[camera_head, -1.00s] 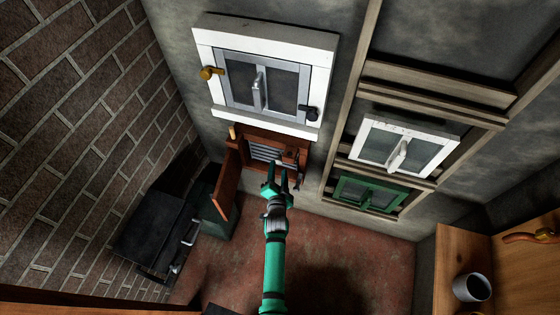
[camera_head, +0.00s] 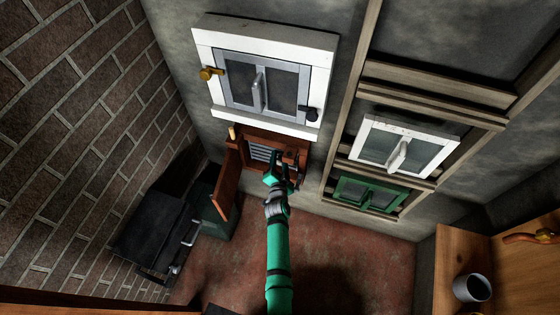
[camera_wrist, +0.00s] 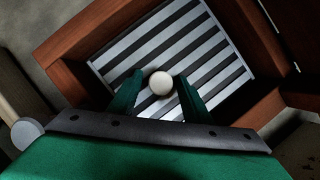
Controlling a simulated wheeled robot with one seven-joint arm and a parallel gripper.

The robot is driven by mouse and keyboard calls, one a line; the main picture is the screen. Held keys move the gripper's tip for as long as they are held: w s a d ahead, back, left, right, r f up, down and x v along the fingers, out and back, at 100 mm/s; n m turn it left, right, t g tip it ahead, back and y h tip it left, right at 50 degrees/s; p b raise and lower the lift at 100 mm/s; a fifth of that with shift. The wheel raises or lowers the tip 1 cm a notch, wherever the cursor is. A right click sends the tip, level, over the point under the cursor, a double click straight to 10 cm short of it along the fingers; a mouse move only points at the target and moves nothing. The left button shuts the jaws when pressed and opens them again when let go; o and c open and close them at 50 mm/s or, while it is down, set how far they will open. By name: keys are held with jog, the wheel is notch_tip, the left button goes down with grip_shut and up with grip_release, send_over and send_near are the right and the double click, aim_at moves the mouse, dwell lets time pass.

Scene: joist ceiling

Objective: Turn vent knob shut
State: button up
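The vent is a louvred metal grille (camera_wrist: 190,50) set in a red-brown wooden frame (camera_wrist: 72,57); in the head view the frame (camera_head: 290,144) sits below the white window. A round white knob (camera_wrist: 160,83) stands out at the middle of the slats. My gripper (camera_wrist: 157,95) is open, with one green finger on each side of the knob. Small gaps show between the knob and the fingers, though depth is hard to judge. In the head view my gripper (camera_head: 277,158) is in front of the grille and hides the knob.
A wooden door (camera_head: 227,183) hangs open left of the vent. A white window (camera_head: 262,75) is above it. A dark green box (camera_head: 217,203) and black case (camera_head: 155,230) stand at lower left. A green-framed window (camera_head: 368,194) is to the right. Red floor lies below.

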jog(key=c, duration=1)
